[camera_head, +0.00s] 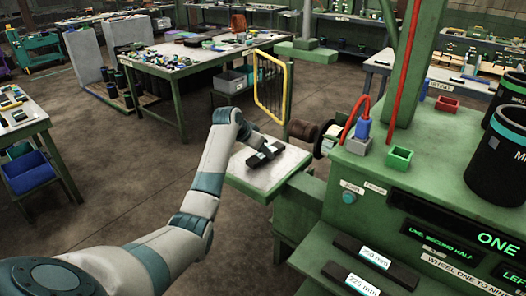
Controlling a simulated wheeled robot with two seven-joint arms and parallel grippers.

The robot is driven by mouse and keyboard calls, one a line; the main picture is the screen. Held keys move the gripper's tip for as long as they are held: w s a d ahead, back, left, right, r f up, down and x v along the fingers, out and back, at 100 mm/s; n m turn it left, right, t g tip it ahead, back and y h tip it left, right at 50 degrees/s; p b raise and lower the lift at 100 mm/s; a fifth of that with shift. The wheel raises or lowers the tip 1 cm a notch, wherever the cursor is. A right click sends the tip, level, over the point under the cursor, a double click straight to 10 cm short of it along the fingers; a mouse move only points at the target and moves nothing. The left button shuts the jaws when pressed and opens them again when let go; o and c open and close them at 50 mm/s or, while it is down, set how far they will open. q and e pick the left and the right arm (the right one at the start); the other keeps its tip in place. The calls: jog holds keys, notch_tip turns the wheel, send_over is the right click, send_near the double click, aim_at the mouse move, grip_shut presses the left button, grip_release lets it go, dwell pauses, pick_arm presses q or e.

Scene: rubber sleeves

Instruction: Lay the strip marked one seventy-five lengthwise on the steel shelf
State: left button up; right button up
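My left arm reaches in from the left and ends at my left gripper (266,150), low over the pale steel shelf (258,179) on the side of the green machine. A short dark strip (254,160) lies across this shelf, right at the fingertips. Its marking is too small to read, so I cannot tell whether it is the one seventy-five. The fingers and strip blend together, and I cannot tell whether they are shut on it. Two other dark strips, marked 250 mm (346,246) and 225 mm (333,271), lie on the machine's lower ledge. My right gripper is not in view.
A yellow-framed guard (256,85) stands behind the shelf. A dark roller (302,130) and a red-and-blue fitting (362,128) are to its right. Black canisters (497,160) and a small green bin (399,158) stand on the machine top. Floor left of the shelf is clear.

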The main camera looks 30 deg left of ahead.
pick_arm(q)
jog(key=shift+f, duration=0.45)
jog(key=o, duration=1.1)
jog(key=shift+o, duration=0.2)
jog(key=shift+s+r, duration=0.1)
jog(key=b+v, duration=0.4)
jog(key=v, duration=1.3)
jog(key=shift+s, duration=0.2)
